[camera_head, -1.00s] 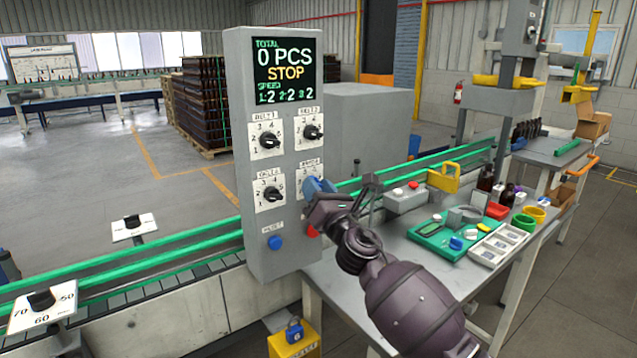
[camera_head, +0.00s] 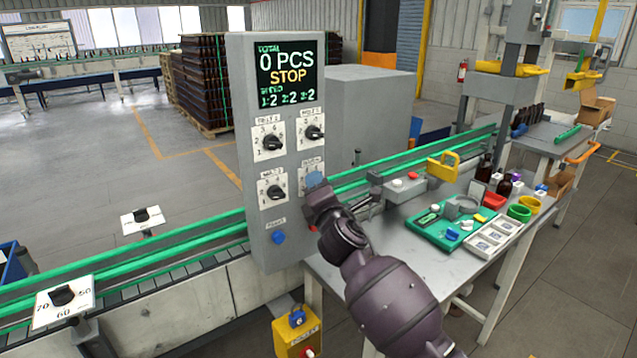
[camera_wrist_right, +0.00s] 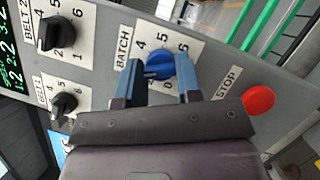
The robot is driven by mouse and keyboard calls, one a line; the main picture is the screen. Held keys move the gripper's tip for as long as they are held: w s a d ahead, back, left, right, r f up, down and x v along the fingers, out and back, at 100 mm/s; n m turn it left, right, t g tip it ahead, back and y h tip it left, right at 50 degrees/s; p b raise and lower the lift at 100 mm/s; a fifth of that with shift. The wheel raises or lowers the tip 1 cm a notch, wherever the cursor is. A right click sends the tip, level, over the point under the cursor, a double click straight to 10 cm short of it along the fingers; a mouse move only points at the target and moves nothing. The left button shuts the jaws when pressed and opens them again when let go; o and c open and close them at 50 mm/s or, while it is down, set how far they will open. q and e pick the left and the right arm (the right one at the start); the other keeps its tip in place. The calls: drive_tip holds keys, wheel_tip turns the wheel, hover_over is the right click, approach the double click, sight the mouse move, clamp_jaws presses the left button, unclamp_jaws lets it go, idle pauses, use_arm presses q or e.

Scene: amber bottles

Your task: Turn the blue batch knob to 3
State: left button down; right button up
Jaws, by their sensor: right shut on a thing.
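The blue batch knob (camera_wrist_right: 159,66) is on the panel's BATCH dial plate (camera_wrist_right: 193,47), seen up close in the right wrist view. My right gripper (camera_wrist_right: 162,72) has its two blue-grey fingers on either side of the knob and is shut on it. The digits 4, 5 and 6 show around the knob; the 3 and the pointer's exact setting are hard to make out. In the head view, my right gripper (camera_head: 314,180) is at the control panel (camera_head: 258,105), at the lower right dial, and hides most of that knob. My left gripper is not in view.
Black knobs (camera_head: 274,143) sit on the panel's other dials. A red stop button (camera_wrist_right: 258,99) is close to the fingers. A blue button (camera_head: 278,237) is at the panel's lower left. The screen (camera_head: 287,74) reads 0 PCS, STOP. A workbench (camera_head: 385,262) with parts stands at right.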

drive_tip(key=shift+m, duration=0.3)
drive_tip(key=o, duration=0.9)
drive_tip(key=shift+o, duration=0.2)
drive_tip(key=b+v, duration=0.1)
drive_tip(key=v, duration=1)
drive_tip(key=shift+a, duration=0.1)
